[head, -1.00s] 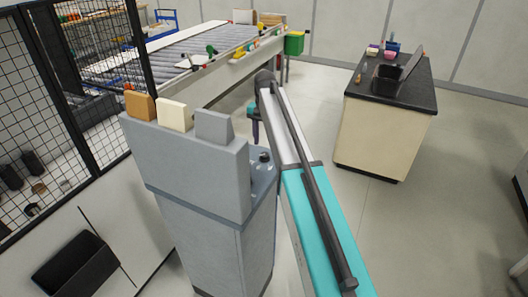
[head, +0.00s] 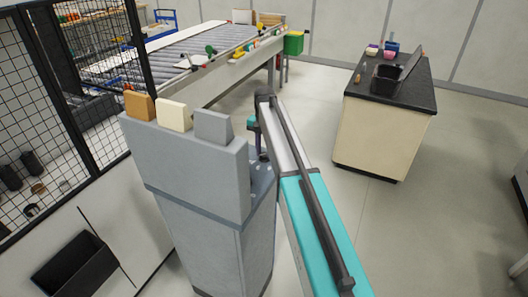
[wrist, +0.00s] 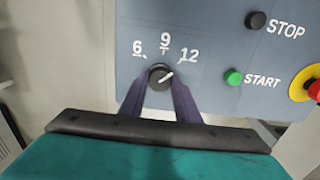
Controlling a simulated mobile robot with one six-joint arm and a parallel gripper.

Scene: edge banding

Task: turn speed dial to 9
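The speed dial (wrist: 159,75) is a small round black knob with a white pointer line, under the printed marks 6, 9 and 12. Its pointer slants up and right, toward the 12 side and away from the 9 mark. My gripper (wrist: 160,87) has its two dark fingers apart, one on each side of the dial; I cannot tell whether they touch it. In the head view my gripper (head: 260,150) hangs down at the grey machine's small panel (head: 262,178), and the dial is hidden there.
Right of the dial are a black STOP button (wrist: 256,20), a green START button (wrist: 234,77) and a red knob on yellow (wrist: 314,90). The grey machine's upright housing (head: 190,165) stands left of my gripper. A dark-topped cabinet (head: 385,130) stands apart at right.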

